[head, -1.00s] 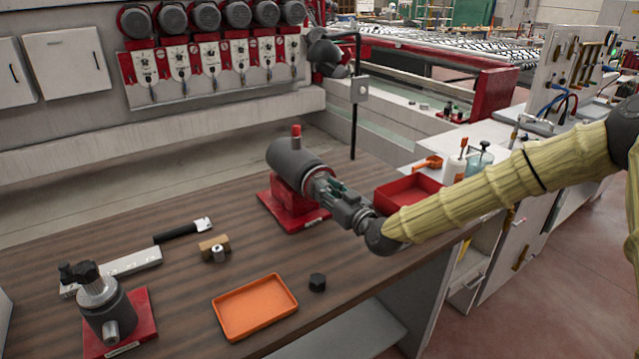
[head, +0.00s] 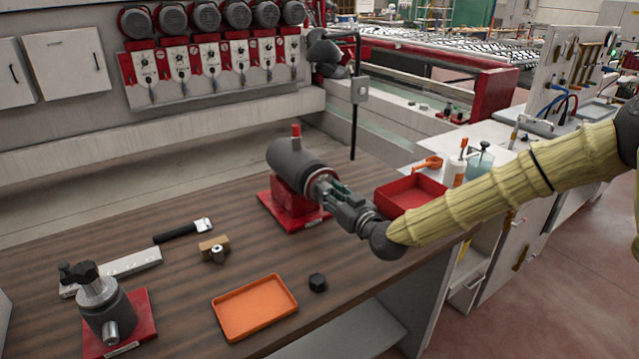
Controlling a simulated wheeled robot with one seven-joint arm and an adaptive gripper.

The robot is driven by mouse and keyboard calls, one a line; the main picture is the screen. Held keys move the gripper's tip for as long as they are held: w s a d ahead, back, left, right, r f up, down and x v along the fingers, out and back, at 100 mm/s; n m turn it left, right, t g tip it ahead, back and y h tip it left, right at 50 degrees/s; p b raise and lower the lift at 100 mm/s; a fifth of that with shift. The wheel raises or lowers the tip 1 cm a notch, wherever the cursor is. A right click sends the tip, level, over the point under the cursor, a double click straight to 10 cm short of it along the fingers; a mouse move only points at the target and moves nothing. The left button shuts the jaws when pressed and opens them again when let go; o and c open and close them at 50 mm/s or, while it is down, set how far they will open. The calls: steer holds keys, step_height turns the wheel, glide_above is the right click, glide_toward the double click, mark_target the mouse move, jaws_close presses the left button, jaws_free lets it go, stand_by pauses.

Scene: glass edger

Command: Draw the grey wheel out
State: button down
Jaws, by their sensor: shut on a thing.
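A dark grey cylindrical spindle unit (head: 294,160) with a red knob on top lies on a red base (head: 290,211) at the back right of the wooden bench. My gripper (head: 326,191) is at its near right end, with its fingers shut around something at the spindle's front. The grey wheel seems to be what the fingers hold; they hide most of it, and I cannot tell whether it is still seated on the spindle.
A second spindle unit (head: 108,314) stands front left. A red bin (head: 415,187) is right, beside my arm.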

steer(key=v, duration=0.7)
steer(key=shift+s, duration=0.15)
stand_by(1.3)
steer(key=shift+d, duration=0.15)
steer(key=v, duration=1)
steer(key=shift+b, duration=0.3)
stand_by(0.4)
